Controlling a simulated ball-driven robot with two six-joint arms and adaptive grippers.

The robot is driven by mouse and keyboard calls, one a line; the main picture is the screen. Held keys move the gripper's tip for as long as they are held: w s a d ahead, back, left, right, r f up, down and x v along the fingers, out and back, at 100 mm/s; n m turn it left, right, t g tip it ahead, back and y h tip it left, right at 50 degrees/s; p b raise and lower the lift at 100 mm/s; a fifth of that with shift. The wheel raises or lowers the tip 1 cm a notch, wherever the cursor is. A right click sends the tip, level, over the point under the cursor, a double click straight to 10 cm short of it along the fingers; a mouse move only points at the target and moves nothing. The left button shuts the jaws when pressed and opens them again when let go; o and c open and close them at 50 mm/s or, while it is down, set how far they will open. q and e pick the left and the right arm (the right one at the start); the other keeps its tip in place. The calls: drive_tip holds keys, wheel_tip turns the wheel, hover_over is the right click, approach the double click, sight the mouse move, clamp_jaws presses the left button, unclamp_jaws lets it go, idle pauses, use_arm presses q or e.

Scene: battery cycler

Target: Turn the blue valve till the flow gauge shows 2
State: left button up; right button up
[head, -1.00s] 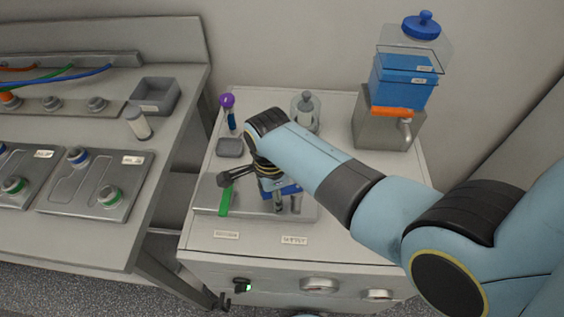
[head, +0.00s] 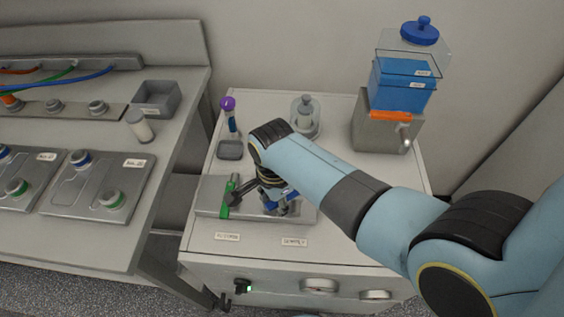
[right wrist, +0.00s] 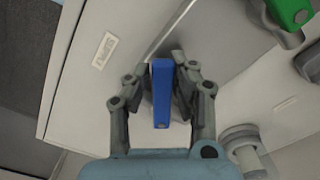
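The blue valve's lever (head: 294,195) sits on the grey metal block (head: 207,208) on the white cabinet, above the SUPPLY label. In the right wrist view the blue lever (right wrist: 161,95) stands lengthwise between my fingers. In the head view my right gripper (head: 280,205) partly hides the valve. A round dial (head: 319,285) is on the cabinet front; I cannot tell if it is the flow gauge, and no reading is legible. My left gripper is not in view.
A green valve lever (head: 230,190) stands just left of my right gripper. Behind are a small grey tray (head: 230,150), a purple-capped tube (head: 228,112) and a clear jar (head: 305,117). A blue tank (head: 402,87) stands back right. A bench (head: 165,165) is left.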

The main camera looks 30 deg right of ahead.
drive_tip(key=shift+o, duration=0.4)
drive_tip(key=shift+r, duration=0.1)
drive_tip(key=shift+r, duration=3.95)
